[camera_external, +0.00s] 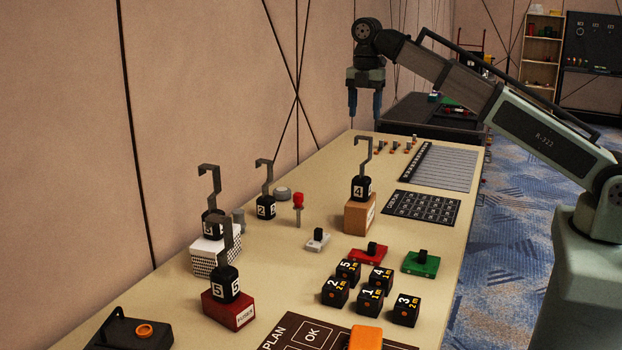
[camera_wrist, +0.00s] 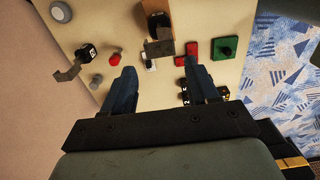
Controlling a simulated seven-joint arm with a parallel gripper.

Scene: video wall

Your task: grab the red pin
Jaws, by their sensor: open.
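The red pin (camera_external: 298,200) stands upright on the tan table, with a red head on a thin pale shaft. It also shows in the wrist view (camera_wrist: 115,60), just beyond and left of the left fingertip. My gripper (camera_external: 365,108) hangs high over the far part of the table with its fingers pointing down. Its two blue fingers are spread, and in the wrist view (camera_wrist: 159,70) nothing is between them. The gripper is well apart from the pin.
A hooked block numbered 4 (camera_external: 362,188) stands on a tan box. Another hooked block (camera_external: 266,205) and a grey round piece (camera_external: 283,193) stand near the pin. A white piece (camera_external: 317,239), red block (camera_external: 368,255) and green block (camera_external: 420,262) lie nearby. The wall borders the table's left.

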